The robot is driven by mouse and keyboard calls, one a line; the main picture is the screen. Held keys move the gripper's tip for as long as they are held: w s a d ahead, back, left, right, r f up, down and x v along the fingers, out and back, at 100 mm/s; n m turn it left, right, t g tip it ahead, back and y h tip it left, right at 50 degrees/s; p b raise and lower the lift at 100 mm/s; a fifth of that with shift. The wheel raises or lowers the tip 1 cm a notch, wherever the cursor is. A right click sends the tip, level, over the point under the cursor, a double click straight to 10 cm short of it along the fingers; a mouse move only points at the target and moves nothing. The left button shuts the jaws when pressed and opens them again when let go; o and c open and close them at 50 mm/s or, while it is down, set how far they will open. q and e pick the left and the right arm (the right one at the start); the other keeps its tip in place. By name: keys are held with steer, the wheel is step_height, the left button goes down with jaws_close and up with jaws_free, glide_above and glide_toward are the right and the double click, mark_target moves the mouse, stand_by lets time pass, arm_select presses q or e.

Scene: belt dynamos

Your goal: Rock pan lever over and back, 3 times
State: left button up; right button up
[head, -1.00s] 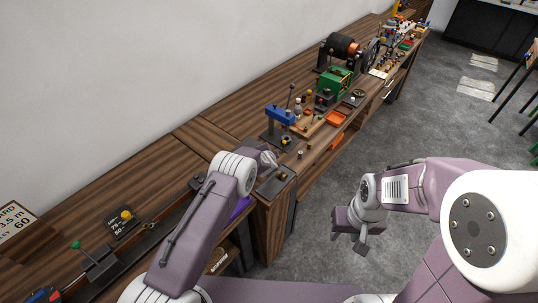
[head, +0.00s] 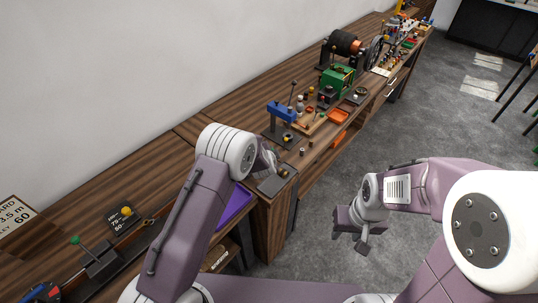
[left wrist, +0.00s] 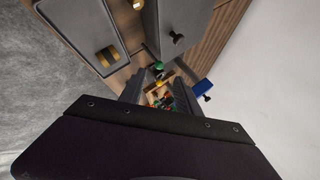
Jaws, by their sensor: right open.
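I cannot tell for sure which part is the pan lever. A dark plate with a small brass piece (head: 283,171) lies at the bench edge beside my left wrist. My right gripper (head: 351,238) is open and empty over the floor, apart from the bench.
A blue block on a stand (head: 281,112), a thin black-knobbed lever (head: 293,87) and a green machine (head: 337,83) stand farther along the bench. A green-knobbed lever (head: 76,241) and a yellow knob (head: 127,211) are near left. A purple tray (head: 233,208) lies below my left arm.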

arm_select(q)
steer(key=shift+w+r, duration=0.2)
steer(key=c, duration=0.5)
steer(key=shift+d+r+m+t, duration=0.2)
steer(key=shift+m+t, duration=0.1)
steer(key=shift+m, duration=0.2)
jaws_close()
steer(key=s+a+f+m+h+b, duration=0.1)
steer(key=s+f+m+h+b, duration=0.3)
steer(key=s+m+h+b, duration=0.5)
steer(key=w+a+t+y+b, duration=0.1)
steer(key=w+a+y+b, duration=0.1)
steer(key=a+y+b, duration=0.3)
steer(key=shift+h, duration=0.6)
steer(key=x, duration=0.6)
steer(key=p+x, duration=0.1)
steer(key=x, duration=0.2)
steer(key=shift+w+a+r, duration=0.15)
steer(key=shift+w+a, duration=0.1)
steer(key=shift+w, duration=0.05)
steer(key=shift+w+d+r+p, duration=0.1)
steer(key=shift+w+d+p, duration=0.2)
steer(key=shift+w, duration=0.3)
steer(key=shift+w+d+r+p, duration=0.1)
steer(key=shift+w+d+p, duration=0.2)
steer(key=shift+w, duration=0.35)
steer(key=shift+w+d, duration=0.25)
steer(key=shift+w, duration=0.4)
